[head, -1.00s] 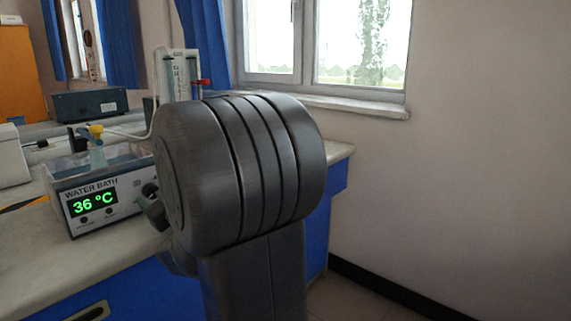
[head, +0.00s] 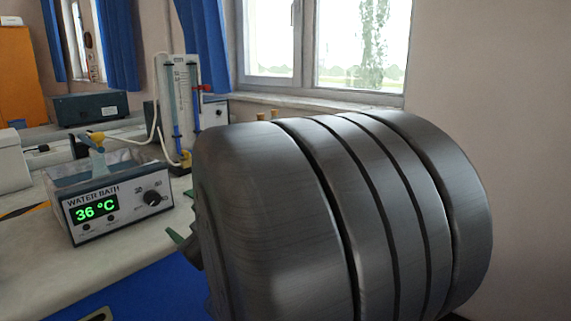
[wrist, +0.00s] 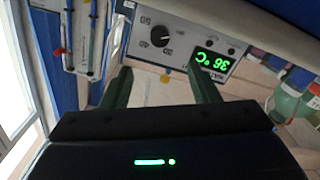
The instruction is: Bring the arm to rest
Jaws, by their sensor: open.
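My gripper (wrist: 161,86) is open in the wrist view, its two dark green fingers apart with nothing between them. Past the fingers, the wrist view shows the front panel of the water bath, upside down. In the head view, my large dark arm link (head: 340,215) fills the lower middle and right. It hides most of my gripper; only small green bits show at its left edge. The water bath (head: 125,205) stands on the bench to the left of the arm and reads 36 °C.
The pale bench (head: 35,255) runs along the left. A stand with a gauge and tubing (head: 178,105) is behind the water bath. A dark box (head: 90,107) sits further back. A bottle (wrist: 288,100) shows at the right of the wrist view. The wall at right is bare.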

